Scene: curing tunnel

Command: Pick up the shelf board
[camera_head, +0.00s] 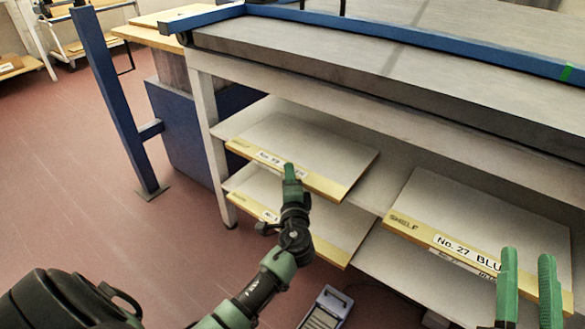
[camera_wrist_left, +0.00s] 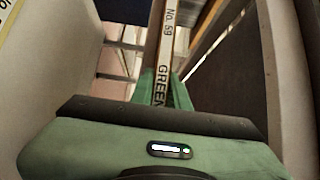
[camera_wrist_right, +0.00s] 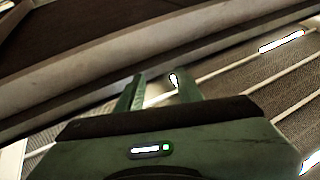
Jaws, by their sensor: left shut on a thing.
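A white shelf board with a yellow front edge (camera_head: 310,150) lies on the upper left shelf. Its label reads "No. 59", and in the left wrist view the edge (camera_wrist_left: 168,35) reads "No. 59 GREEN". My left gripper (camera_head: 291,172) is shut on this board's front edge; its fingers (camera_wrist_left: 163,88) stand on both sides of the edge. Another board, labelled "No. 27 BLU…" (camera_head: 480,215), lies on the shelf at right. My right gripper (camera_head: 528,285) is open and empty in front of that board, hiding part of its label.
Another yellow-edged board (camera_head: 335,228) lies on the shelf below. A long grey bench top with a blue rail (camera_head: 400,32) overhangs the shelves. A blue post (camera_head: 115,100) stands at left. A light box-like device (camera_head: 327,307) is on the floor. The red floor at left is clear.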

